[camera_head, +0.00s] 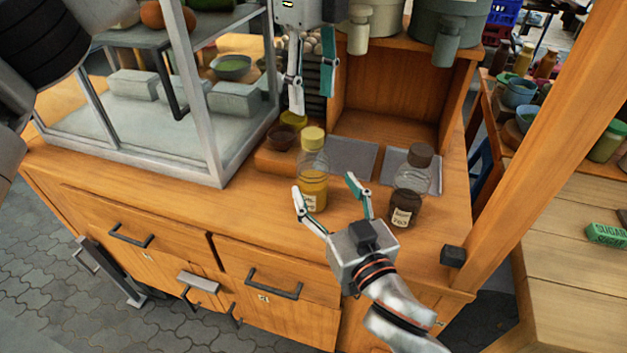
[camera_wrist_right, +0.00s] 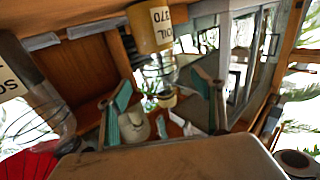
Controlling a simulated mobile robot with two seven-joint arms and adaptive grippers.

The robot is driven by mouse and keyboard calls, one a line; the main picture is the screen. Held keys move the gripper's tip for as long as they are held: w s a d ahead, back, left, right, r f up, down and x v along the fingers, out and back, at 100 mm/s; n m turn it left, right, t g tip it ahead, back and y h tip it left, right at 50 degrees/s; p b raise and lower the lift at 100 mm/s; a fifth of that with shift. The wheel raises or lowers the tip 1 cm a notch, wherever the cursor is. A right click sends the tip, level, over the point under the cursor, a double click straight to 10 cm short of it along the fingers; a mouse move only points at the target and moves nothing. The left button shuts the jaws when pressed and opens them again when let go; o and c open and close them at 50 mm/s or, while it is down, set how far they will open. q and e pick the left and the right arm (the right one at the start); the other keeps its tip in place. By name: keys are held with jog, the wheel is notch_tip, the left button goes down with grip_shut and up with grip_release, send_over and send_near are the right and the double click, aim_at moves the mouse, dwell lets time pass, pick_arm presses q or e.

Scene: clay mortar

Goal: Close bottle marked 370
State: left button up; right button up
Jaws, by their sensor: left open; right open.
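The oil bottle (camera_head: 314,190), clear with yellow oil low in it, stands upright on the wooden counter. A yellow cap (camera_head: 312,138) sits at its top; I cannot tell how tightly. In the right wrist view the bottle's label reads OIL 370 (camera_wrist_right: 152,25). My left gripper (camera_head: 312,102) is open, pointing down, above the cap and apart from it. My right gripper (camera_head: 325,185) is open low in front of the bottle, with the bottle closer to its left finger; contact is not clear. Its two fingers also show in the right wrist view (camera_wrist_right: 160,92).
A dark bottle (camera_head: 405,207) with a brown cap stands right of my right gripper. A glass display case (camera_head: 205,100) is at left. Small bowls (camera_head: 282,137) sit behind the oil bottle. A wooden post (camera_head: 535,130) rises at right. The counter's front left is clear.

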aim_at(313, 133)
jog(key=x, duration=0.7)
jog(key=shift+w+a, duration=0.1)
jog(key=shift+w, duration=0.2)
grip_shut()
pick_arm(q)
jog(key=n, duration=1.3)
jog(key=shift+f, duration=0.1)
jog(key=shift+f, duration=3.9)
